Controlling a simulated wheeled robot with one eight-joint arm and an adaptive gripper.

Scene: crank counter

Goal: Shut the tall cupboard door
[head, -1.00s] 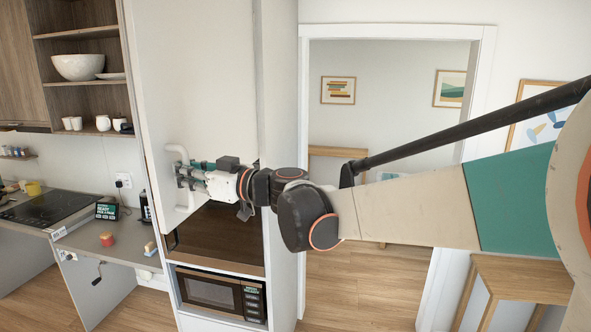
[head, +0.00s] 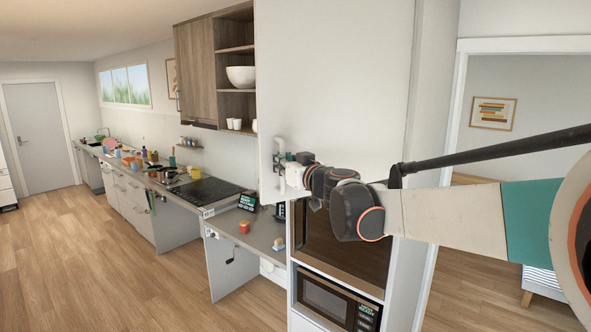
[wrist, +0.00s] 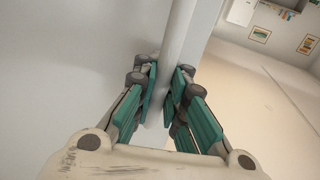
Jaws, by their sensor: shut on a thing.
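The tall cupboard door (head: 340,75) is a large pale panel above the dark niche in the head view. Its left edge stands out a little to the left of the cabinet below, so it looks slightly ajar; the exact gap cannot be told. A white vertical bar handle (head: 277,165) is near its lower left edge. My gripper (head: 285,177) is at this handle. In the wrist view, the green-padded fingers of my gripper (wrist: 164,95) are shut around the handle (wrist: 180,45), one on each side. The door's surface fills the left of that view.
A microwave (head: 338,300) sits below the dark niche (head: 340,245). A doorway (head: 500,130) opens at the right. The wooden floor (head: 100,260) at left is clear.

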